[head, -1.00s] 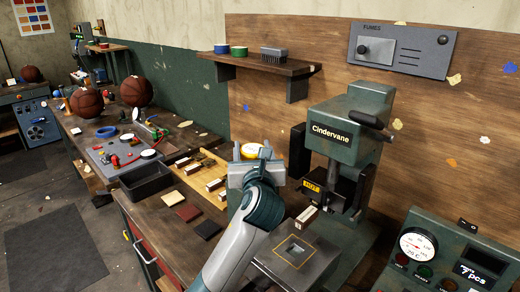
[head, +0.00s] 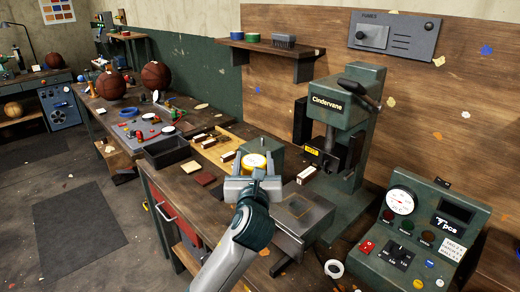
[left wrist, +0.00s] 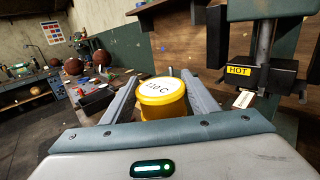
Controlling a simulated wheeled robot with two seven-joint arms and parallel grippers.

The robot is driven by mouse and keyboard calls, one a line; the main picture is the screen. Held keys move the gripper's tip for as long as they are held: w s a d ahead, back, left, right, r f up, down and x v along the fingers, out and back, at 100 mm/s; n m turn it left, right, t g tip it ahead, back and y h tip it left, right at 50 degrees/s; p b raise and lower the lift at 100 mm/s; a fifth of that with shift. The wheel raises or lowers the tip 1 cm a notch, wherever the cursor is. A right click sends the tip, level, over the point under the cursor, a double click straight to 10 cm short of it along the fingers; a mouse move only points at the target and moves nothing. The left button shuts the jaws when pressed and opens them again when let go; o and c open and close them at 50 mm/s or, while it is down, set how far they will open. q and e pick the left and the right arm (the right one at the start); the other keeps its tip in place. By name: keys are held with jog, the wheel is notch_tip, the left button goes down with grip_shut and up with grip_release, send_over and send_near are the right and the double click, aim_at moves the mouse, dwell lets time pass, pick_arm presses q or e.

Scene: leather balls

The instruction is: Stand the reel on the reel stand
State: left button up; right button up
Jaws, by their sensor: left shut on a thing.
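The reel (head: 255,162) is a yellow round piece with a white top. The left wrist view shows it upright between the fingers, with "220 C" on the white top (left wrist: 161,90). My left gripper (head: 253,182) is shut on it and holds it over the bench by the press. The gripper and arm hide the reel's lower part in the head view. I cannot pick out the reel stand for certain; a grey-green block (head: 274,150) stands just behind the reel. My right gripper is in neither view now.
A green press (head: 347,115) with a "HOT" label stands right of the reel, its grey base plate (head: 302,212) in front. A control box (head: 415,235) and a white ring (head: 333,268) are at right. A black tray (head: 167,151) and small blocks lie left.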

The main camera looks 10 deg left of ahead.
pick_arm(q)
jog(key=s+a+f+m+h, duration=0.1)
jog(key=s+f, duration=0.3)
jog(key=s, duration=0.4)
jog(key=s+a+f+m+h, duration=0.1)
jog(key=s+f+h, duration=0.2)
jog(key=s+f, duration=0.2)
jog(key=shift+s+a+f+m, duration=0.25)
jog(key=shift+s+a+m, duration=0.15)
jog(key=shift+s, duration=1.15)
jog(key=shift+d, duration=0.1)
